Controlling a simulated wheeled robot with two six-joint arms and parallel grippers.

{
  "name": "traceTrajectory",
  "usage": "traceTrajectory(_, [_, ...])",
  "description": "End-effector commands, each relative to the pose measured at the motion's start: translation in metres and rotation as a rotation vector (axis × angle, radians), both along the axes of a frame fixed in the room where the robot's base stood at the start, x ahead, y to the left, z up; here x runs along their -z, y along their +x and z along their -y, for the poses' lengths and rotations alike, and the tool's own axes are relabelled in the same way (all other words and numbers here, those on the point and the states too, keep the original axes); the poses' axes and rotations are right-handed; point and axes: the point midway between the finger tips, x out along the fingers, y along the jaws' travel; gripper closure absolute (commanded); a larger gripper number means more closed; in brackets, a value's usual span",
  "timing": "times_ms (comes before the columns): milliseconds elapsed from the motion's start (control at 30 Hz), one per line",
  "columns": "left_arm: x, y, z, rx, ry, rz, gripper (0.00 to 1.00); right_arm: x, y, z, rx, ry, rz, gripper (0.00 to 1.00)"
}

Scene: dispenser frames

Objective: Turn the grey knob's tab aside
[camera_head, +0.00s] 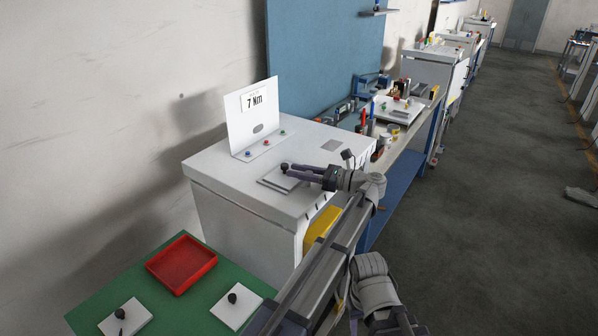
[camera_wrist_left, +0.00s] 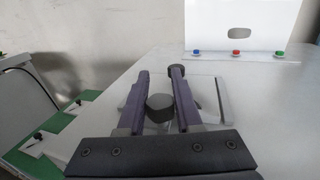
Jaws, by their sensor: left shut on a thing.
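The dark grey knob (camera_wrist_left: 160,106) sits on a light grey plate (camera_head: 270,183) on top of a white cabinet. In the left wrist view it lies between the two fingers of my left gripper (camera_wrist_left: 160,71). My left gripper also shows in the head view (camera_head: 287,169), low over the plate with its fingers close together. It is shut on the knob. The knob's tab cannot be made out clearly, and in the head view the fingers largely hide the knob. My right gripper is not seen.
An upright white panel marked "7 Nm" (camera_head: 254,112) stands behind the plate, with several coloured buttons at its foot. A red tray (camera_head: 182,262) and two white plates with black knobs lie on the green table (camera_head: 88,304). A cluttered bench stands beyond the cabinet (camera_head: 222,172).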

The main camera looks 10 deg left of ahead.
Motion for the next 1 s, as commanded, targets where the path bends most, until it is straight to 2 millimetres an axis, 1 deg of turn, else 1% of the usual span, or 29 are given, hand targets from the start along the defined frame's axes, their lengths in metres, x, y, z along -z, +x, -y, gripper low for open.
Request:
traceTrajectory(433, [0.0002, -0.0006, -0.0006, -0.010, -0.001, 0.000, 1.00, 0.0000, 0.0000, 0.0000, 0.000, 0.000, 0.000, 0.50])
traceTrajectory(467, [0.0002, -0.0006, -0.0006, -0.010, -0.001, 0.000, 0.64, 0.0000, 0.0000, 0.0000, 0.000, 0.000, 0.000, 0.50])
traceTrajectory(500, [0.0002, -0.0006, -0.0006, -0.009, -0.001, 0.000, 0.60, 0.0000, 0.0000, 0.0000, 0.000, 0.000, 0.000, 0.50])
traceTrajectory(700, [0.0001, -0.0004, -0.0005, -0.009, 0.000, 0.000, 0.37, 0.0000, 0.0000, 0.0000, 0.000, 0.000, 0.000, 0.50])
traceTrajectory(1000, [0.0000, -0.0001, -0.0005, -0.008, 0.000, 0.000, 0.36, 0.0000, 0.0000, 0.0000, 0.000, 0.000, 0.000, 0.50])
